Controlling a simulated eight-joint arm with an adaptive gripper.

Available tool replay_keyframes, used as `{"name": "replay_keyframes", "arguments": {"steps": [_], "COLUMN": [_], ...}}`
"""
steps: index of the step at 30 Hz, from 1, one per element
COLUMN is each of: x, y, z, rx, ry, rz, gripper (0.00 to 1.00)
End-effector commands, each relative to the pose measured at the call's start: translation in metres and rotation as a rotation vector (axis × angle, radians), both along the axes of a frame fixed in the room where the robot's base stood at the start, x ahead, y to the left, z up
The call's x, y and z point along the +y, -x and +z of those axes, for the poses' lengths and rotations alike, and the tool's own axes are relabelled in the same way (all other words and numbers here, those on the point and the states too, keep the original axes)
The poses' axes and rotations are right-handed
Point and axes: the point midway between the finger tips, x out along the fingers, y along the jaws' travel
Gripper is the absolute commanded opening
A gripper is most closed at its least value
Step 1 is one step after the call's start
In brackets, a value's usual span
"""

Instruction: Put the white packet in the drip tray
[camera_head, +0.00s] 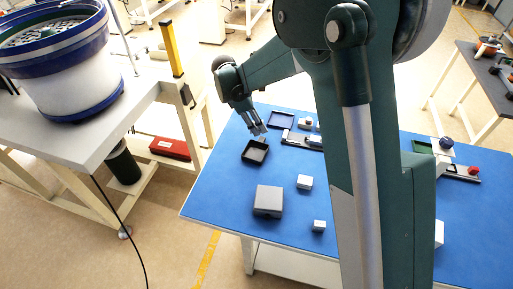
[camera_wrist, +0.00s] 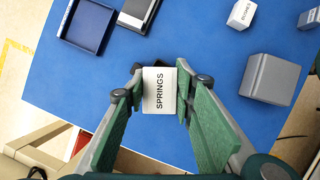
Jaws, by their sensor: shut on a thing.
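The white packet (camera_wrist: 159,90), labelled SPRINGS, is between the fingers of my gripper (camera_wrist: 160,88) in the wrist view. The fingers are shut on it from both sides. A black open tray (camera_head: 255,151) lies just in front of the gripper there. A navy shallow tray (camera_head: 281,120) lies behind it. A dark square tray (camera_wrist: 88,25) shows at the upper left of the wrist view, apart from the packet. No label tells which is the drip tray.
A grey box (camera_head: 268,201) stands near the table's front, with white boxes (camera_head: 305,182) (camera_head: 319,226) beside it. A dark and silver device (camera_head: 301,140) lies right of the trays. The blue tabletop (camera_head: 222,196) is clear at the left.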

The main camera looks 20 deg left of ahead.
Motion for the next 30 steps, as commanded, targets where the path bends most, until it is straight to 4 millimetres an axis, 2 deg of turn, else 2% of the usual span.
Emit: {"name": "replay_keyframes", "arguments": {"steps": [11,17,24,30], "x": [0.0,0.0,0.0,0.0], "y": [0.0,0.0,0.0,0.0], "z": [-0.002,-0.021,-0.053,-0.063], "rx": [0.0,0.0,0.0,0.0], "ry": [0.0,0.0,0.0,0.0], "rz": [0.0,0.0,0.0,-0.001], "gripper": [0.11,0.11,0.11,0.11]}}
